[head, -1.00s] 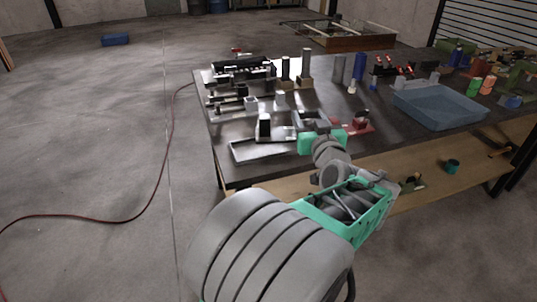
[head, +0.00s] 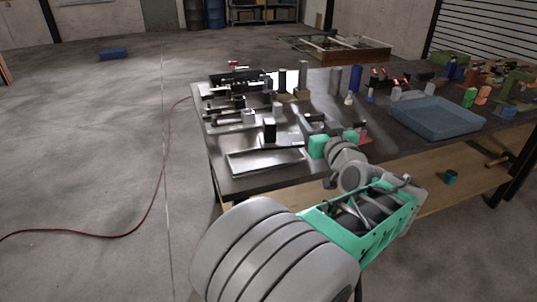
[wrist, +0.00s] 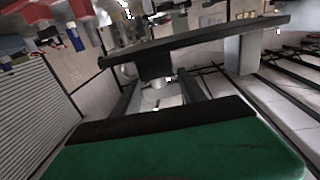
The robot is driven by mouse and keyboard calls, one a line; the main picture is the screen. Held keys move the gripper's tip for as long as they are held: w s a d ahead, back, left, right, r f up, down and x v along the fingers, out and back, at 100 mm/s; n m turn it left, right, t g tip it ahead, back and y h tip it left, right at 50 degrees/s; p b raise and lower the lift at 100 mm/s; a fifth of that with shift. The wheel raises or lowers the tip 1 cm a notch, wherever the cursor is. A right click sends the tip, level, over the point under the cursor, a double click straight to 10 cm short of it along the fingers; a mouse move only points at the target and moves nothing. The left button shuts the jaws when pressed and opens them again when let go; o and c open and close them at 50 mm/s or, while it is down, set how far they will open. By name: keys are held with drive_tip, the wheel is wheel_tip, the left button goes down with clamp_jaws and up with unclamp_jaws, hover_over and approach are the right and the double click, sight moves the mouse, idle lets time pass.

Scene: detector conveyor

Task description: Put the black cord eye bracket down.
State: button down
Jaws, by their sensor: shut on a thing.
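A blue bin (head: 438,119) stands to the right. Several fixtures and posts fill the back of the table (head: 375,143).

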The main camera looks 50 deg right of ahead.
drive_tip(key=w+d+f, duration=0.1)
drive_tip(key=w+f, duration=0.2)
drive_tip(key=w, duration=0.1)
drive_tip(key=w+d+f, duration=0.1)
drive_tip(key=w+f, duration=0.2)
drive_tip(key=w, duration=0.1)
drive_tip(key=w+d+f, duration=0.1)
drive_tip(key=w+f, duration=0.2)
drive_tip(key=w, duration=0.1)
drive_tip(key=shift+w, duration=0.35)
drive_tip(key=f, duration=0.1)
drive_tip(key=f+b, duration=0.1)
drive_tip(key=f, duration=0.1)
drive_tip(key=shift+w, duration=0.3)
drive_tip(key=shift+f, duration=0.25)
drive_tip(key=c, duration=1)
unclamp_jaws()
drive_tip(key=shift+f, duration=0.15)
drive_tip(key=o, duration=0.4)
drive_tip(key=shift+c, duration=0.2)
drive_tip(key=shift+p, duration=0.3)
